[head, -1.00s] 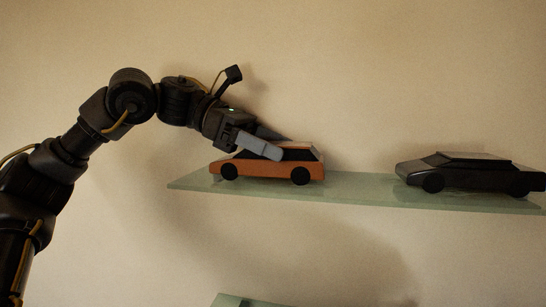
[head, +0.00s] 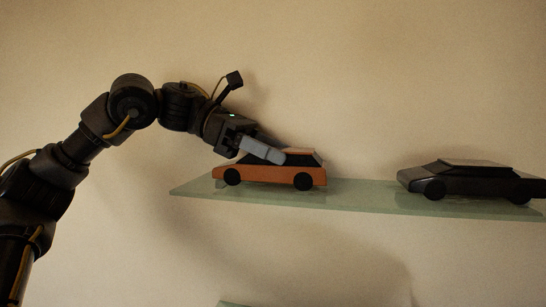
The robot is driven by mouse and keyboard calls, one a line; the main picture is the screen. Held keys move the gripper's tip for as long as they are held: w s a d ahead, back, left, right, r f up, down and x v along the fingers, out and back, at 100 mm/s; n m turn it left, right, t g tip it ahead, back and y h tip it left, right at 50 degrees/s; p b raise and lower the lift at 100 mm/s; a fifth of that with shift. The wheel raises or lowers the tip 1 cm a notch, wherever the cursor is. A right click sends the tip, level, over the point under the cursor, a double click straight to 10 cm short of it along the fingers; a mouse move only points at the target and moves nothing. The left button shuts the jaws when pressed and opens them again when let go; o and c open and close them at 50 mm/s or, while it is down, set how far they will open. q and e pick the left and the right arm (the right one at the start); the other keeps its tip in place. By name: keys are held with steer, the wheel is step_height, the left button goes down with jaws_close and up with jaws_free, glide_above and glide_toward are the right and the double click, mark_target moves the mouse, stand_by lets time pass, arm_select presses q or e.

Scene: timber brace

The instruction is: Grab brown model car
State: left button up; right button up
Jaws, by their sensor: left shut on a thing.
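The brown model car (head: 270,175), orange-brown with black wheels and a dark cabin, sits on the left part of a glass shelf (head: 370,199). My left gripper (head: 276,154) comes in from the upper left, tilted down, and is shut on the car's cabin. One grey finger lies along the near side of the cabin; the far finger is mostly hidden behind it. The wheels appear to be at shelf level. My right gripper is not in view.
A black model car (head: 470,181) stands on the right part of the same shelf, with clear shelf between the two cars. A plain beige wall is close behind. The edge of a lower glass shelf (head: 235,304) shows at the bottom.

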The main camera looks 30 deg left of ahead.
arm_select(q)
steer(key=shift+r, duration=0.4)
steer(key=s+a+r+b, duration=0.2)
steer(key=s+r+b, duration=0.1)
steer(key=s+r, duration=0.9)
steer(key=shift+s+a, duration=0.2)
steer(key=shift+s, duration=0.75)
